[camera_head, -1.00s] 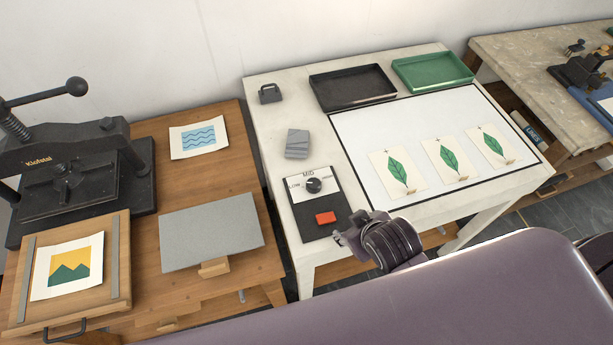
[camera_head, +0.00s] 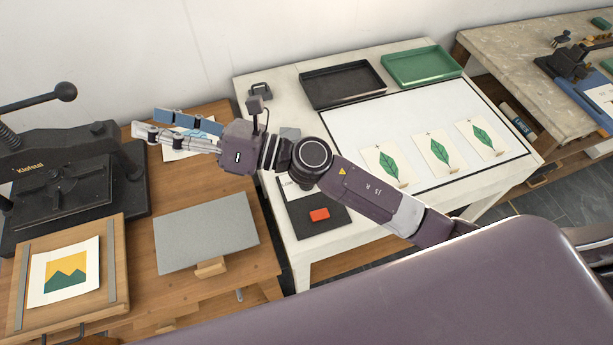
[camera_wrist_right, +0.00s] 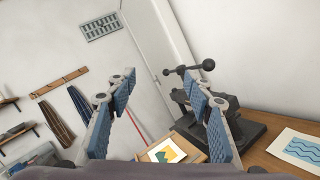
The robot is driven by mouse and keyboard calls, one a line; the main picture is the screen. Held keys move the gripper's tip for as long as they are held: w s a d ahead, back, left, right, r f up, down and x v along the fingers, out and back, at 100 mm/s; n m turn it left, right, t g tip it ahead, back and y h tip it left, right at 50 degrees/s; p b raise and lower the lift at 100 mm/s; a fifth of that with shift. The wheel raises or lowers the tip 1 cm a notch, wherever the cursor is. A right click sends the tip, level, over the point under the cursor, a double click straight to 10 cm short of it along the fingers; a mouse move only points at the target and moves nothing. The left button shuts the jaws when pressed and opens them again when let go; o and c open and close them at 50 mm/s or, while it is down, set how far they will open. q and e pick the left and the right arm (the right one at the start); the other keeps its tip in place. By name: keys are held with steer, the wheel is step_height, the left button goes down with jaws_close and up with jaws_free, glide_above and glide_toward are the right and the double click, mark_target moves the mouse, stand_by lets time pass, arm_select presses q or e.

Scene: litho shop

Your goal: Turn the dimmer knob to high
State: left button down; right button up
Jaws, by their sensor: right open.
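The dimmer panel (camera_head: 325,229) lies on the white table, with a red button (camera_head: 319,214) on its front part. My right arm crosses over the panel's rear part, so the dimmer knob and most of its scale are hidden and I cannot read its setting. My right gripper (camera_head: 146,121) is open and empty. It points left above the wooden table, well left of the panel. Its two blue-padded fingers also show apart in the right wrist view (camera_wrist_right: 160,90), with nothing between them. My left gripper is not in view.
A black tray (camera_head: 343,100) and a green tray (camera_head: 421,82) stand at the table's back. Leaf prints (camera_head: 433,152) lie on the white framed panel. A black press (camera_head: 62,185) stands at left, with a grey slab (camera_head: 205,240) near it.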

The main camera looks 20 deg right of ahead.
steer(key=s+a+f+n+g+h, duration=0.2)
steer(key=s+a+f+n+g, duration=0.15)
steer(key=f+n+g, duration=0.5)
steer(key=s+d+f+n+h, duration=0.2)
steer(key=d+f+n+h, duration=0.3)
steer(key=f+n, duration=0.25)
steer(key=w+d+f+n+h, duration=0.1)
steer(key=d+h, duration=0.3)
steer(key=d, duration=0.4)
steer(key=w+d+f+n+h, duration=0.2)
steer(key=w+d+f+h, duration=0.1)
steer(key=d, duration=0.5)
steer(key=w+d+f+n+h, duration=0.1)
steer(key=w+d+f+h, duration=0.2)
steer(key=d, duration=0.5)
steer(key=shift+d+f+n+g+h+p, duration=0.2)
steer(key=shift+f+n+g+h+p, duration=0.1)
steer(key=shift+f+h, duration=0.5)
steer(key=shift+d+f, duration=0.1)
steer(key=shift+d, duration=0.1)
step_height(320, 180, down, 6)
steer(key=p, duration=0.2)
steer(key=shift+a+p, duration=0.1)
steer(key=shift+p, duration=0.25)
steer(key=shift+f, duration=0.65)
steer(key=c, duration=1.2)
